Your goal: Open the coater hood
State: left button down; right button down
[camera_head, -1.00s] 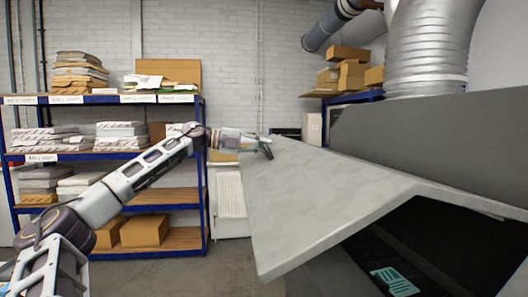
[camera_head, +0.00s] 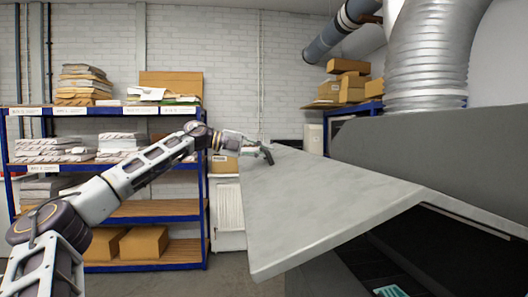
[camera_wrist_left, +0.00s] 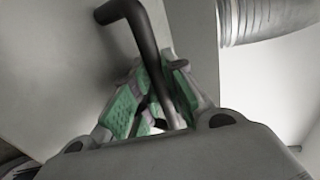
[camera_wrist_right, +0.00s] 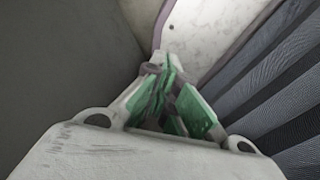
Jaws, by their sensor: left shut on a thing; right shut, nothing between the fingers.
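The coater hood (camera_head: 320,195) is a large light grey panel, slanting across the middle of the head view, with a dark opening (camera_head: 400,245) visible under its right edge. My left gripper (camera_head: 267,154) is at the hood's far left edge. In the left wrist view it (camera_wrist_left: 160,75) is shut on a dark bent bar handle (camera_wrist_left: 148,40), which passes between its green-padded fingers.
A large grey housing (camera_head: 440,150) with a silver duct (camera_head: 428,60) stands at the right. Blue shelving (camera_head: 205,225) with boxes and paper stacks stands at the back left. Bare floor shows between shelving and hood.

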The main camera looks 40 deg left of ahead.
pick_arm(q)
jog(key=c, duration=1.5)
grip_release()
jog(key=shift+o, duration=0.2)
jog(key=shift+s+a, duration=0.1)
jog(key=shift+v, duration=3.3)
jog(key=shift+s+a, duration=0.15)
jog(key=shift+s, duration=0.05)
jog(key=shift+v, duration=2.35)
